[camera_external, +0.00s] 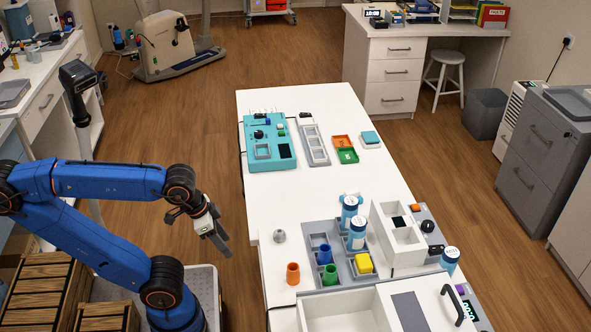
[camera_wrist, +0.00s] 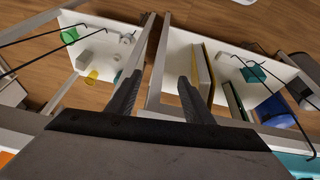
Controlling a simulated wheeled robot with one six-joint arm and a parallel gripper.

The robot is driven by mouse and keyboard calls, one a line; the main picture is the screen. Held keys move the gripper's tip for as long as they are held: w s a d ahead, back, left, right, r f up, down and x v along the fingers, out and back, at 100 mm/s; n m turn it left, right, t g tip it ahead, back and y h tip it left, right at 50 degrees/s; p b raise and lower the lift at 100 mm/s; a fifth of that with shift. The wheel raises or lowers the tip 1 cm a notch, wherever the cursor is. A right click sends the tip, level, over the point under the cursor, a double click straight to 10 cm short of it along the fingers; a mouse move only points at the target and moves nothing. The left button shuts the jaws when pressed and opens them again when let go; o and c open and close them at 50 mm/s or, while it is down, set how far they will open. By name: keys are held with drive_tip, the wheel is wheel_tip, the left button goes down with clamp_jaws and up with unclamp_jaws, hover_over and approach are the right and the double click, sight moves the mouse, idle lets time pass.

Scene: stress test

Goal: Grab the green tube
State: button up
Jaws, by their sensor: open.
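The green tube (camera_external: 330,274) is a small green cup shape in the grey rack near the front of the white table. A blue tube (camera_external: 324,254) stands just behind it, and an orange tube (camera_external: 293,273) stands to its left. My gripper (camera_external: 219,240) hangs left of the table, well apart from the green tube, with its fingers pointing down. In the wrist view my gripper (camera_wrist: 160,100) is open with nothing between its fingers. A green cup-like thing (camera_wrist: 70,35) shows at upper left there; I cannot tell whether it is the same tube.
Blue-and-white bottles (camera_external: 349,212), a yellow block (camera_external: 363,263) and a white divided box (camera_external: 398,237) stand near the tube. A white open bin (camera_external: 340,312) is in front. A teal board (camera_external: 268,143) lies farther back. The table's middle (camera_external: 320,192) is mostly clear.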

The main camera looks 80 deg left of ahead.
drive_tip(key=w+d+r+n+g, duration=0.2)
drive_tip(key=r+n, duration=0.2)
drive_tip(key=r, duration=0.2)
drive_tip(key=w+d+r+n+g, duration=0.1)
drive_tip(key=w+d+r+n, duration=0.2)
drive_tip(key=r, duration=0.3)
wheel_tip(320, 180, up, 21)
drive_tip(key=n+g, duration=0.1)
drive_tip(key=n, duration=0.9)
hover_over(331, 269)
drive_tip(key=d, duration=0.2)
drive_tip(key=f, duration=1.2)
drive_tip(key=shift+a, duration=0.2)
drive_tip(key=shift+s+a+f, duration=0.1)
drive_tip(key=shift+f, duration=1.25)
drive_tip(key=shift+s+a+f, duration=0.1)
drive_tip(key=shift+f, duration=1.2)
drive_tip(key=c, duration=1.1)
